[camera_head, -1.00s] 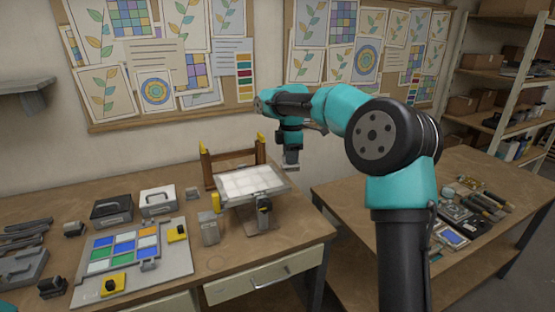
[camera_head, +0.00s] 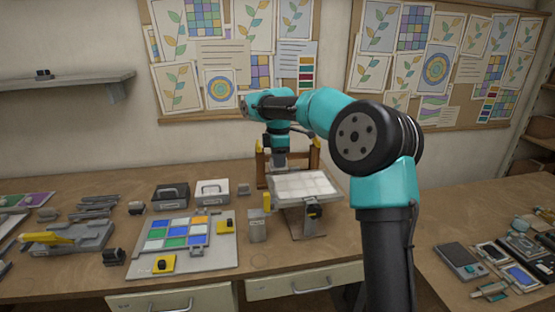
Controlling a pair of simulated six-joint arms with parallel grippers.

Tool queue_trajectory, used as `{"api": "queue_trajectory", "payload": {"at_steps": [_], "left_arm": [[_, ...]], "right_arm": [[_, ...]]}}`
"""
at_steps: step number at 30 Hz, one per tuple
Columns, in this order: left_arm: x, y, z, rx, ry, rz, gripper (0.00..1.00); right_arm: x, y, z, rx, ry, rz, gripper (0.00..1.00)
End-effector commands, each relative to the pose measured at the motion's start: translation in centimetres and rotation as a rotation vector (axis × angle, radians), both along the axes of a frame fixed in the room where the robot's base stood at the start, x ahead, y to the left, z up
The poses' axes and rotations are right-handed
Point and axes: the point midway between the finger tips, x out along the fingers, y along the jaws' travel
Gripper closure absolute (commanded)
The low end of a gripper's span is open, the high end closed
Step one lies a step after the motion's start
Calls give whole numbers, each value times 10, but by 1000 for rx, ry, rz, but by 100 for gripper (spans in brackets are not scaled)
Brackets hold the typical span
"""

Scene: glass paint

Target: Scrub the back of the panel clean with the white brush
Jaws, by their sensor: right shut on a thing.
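My right gripper (camera_head: 279,160) points down at the panel's back left edge, between the stand's two brown posts. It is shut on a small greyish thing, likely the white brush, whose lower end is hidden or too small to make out. I cannot tell whether it touches the panel. My left gripper is not in view.
A tray (camera_head: 228,262) with coloured glass squares and yellow clamps lies left of the stand. A black case (camera_head: 171,195) and a white case (camera_head: 212,190) stand behind it. A grey block (camera_head: 258,228) stands close to the panel's front left. A side table with tools is at right.

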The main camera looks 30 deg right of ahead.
Motion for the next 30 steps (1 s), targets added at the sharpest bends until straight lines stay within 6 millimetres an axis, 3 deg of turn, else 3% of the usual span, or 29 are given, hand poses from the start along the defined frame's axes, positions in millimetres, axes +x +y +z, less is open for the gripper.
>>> {"api": "queue_trajectory", "payload": {"at_steps": [18,30], "left_arm": [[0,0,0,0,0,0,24],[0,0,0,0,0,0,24]], "right_arm": [[0,0,-29,0,1,0,94],[-2,-3,-26,-1,-2,-5,94]]}}
